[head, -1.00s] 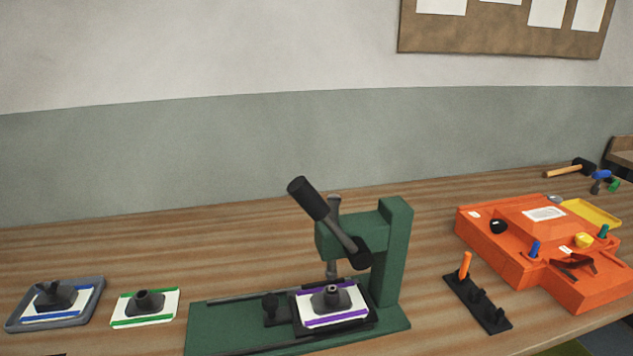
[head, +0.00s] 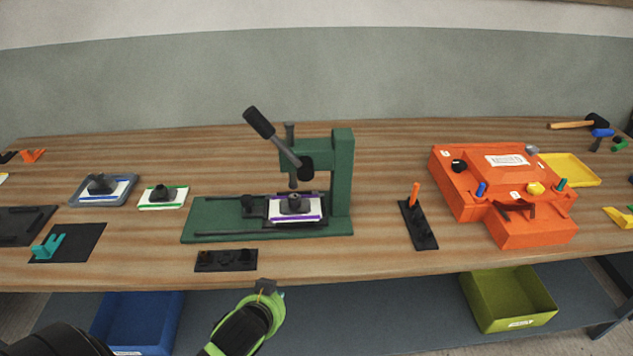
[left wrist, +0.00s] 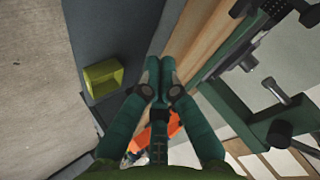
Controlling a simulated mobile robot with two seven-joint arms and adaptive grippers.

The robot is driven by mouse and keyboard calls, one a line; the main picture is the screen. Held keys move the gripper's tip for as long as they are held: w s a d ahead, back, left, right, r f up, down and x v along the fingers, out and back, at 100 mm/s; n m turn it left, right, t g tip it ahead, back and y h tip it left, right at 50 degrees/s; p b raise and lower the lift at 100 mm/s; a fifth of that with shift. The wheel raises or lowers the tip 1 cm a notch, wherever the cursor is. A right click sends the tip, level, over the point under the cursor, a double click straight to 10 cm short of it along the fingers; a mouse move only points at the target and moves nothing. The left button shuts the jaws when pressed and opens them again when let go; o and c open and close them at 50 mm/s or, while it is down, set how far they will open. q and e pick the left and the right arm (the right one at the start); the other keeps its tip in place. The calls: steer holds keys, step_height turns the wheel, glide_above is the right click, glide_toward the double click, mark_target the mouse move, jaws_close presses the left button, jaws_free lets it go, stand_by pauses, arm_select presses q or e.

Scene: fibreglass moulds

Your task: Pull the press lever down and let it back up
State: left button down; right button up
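The green press (head: 342,180) stands upright on the bench in the head view. Its lever (head: 259,122) has a thick black handle and slants up to the left, in a raised position. A white plate with purple stripes (head: 285,217) and a dark grey part lies on the press bed under the ram. My left wrist (head: 245,325) is in front of the bench edge, below the press and apart from it. In the left wrist view my left gripper (left wrist: 160,68) has its fingers together with nothing visible between them. The press frame (left wrist: 225,105) is to their right. My right gripper is in neither view.
A black holder (head: 226,260) lies at the bench front below the press. A plate with green stripes (head: 162,197) and a grey tray (head: 75,200) are to its left. An orange mould (head: 470,185) and a black peg rack (head: 419,228) are right. Blue and green bins sit below.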

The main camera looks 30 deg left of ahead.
arm_select(q)
steer(key=w+a+r+m+t+y, duration=0.1)
steer(key=w+a+r+t, duration=0.15)
steer(key=r, duration=0.45)
steer(key=w+a+r+m+t+y, duration=0.1)
steer(key=w+a+r+t, duration=0.1)
steer(key=w+r, duration=0.3)
step_height(320, 180, up, 24)
steer(key=m+t+h+p, duration=0.1)
steer(key=m+t+p, duration=0.4)
steer(key=t, duration=0.3)
glide_above(278, 141)
steer(key=d, duration=0.2)
steer(key=shift+g, duration=0.25)
steer(key=s+a+f, duration=0.1)
steer(key=a+f+p, duration=0.1)
steer(key=shift+s+a+f, duration=0.3)
steer(key=shift+s+a, duration=0.05)
steer(key=shift+s, duration=0.05)
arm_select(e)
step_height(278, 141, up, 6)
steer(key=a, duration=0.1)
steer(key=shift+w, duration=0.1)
